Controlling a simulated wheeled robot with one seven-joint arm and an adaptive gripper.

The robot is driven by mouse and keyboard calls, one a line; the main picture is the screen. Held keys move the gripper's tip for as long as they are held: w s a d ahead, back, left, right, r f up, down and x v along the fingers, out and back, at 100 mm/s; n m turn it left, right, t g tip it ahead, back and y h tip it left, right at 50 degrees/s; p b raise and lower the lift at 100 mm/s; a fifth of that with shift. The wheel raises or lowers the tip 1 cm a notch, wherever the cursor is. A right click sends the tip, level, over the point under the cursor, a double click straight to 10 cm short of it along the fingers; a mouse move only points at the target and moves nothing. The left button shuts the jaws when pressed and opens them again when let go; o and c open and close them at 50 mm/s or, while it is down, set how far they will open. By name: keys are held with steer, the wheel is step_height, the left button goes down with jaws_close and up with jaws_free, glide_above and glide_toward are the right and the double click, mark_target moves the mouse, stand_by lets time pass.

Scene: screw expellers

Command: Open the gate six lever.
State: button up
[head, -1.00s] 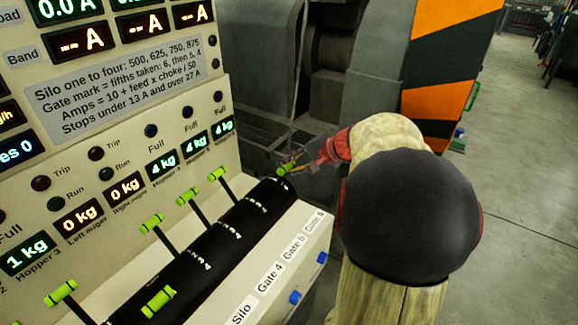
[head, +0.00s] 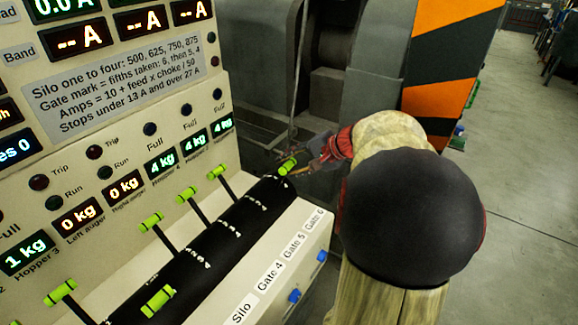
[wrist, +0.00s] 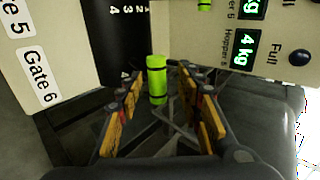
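The gate six lever has a bright green cylindrical handle (head: 288,166) at the far end of the black slotted drum. It also shows in the wrist view (wrist: 157,80), beside the "Gate 6" label (wrist: 40,77) and a 1-to-4 scale. My gripper (head: 300,163) is at this handle, on its right side in the head view. In the wrist view my gripper (wrist: 160,84) is open, with the handle between its two yellow-padded fingertips. A gap shows on each side of the handle. The lever's rod is not clearly visible.
Other green-handled levers stand along the black drum (head: 195,270), the nearest to gate six being one (head: 216,172) to its left. The display panel (head: 110,90) rises behind them. Dark machinery (head: 330,90) lies behind my gripper. Open floor (head: 530,190) is on the right.

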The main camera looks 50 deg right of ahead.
steer(key=v, duration=1)
steer(key=shift+s+r, duration=0.25)
steer(key=shift+s, duration=0.05)
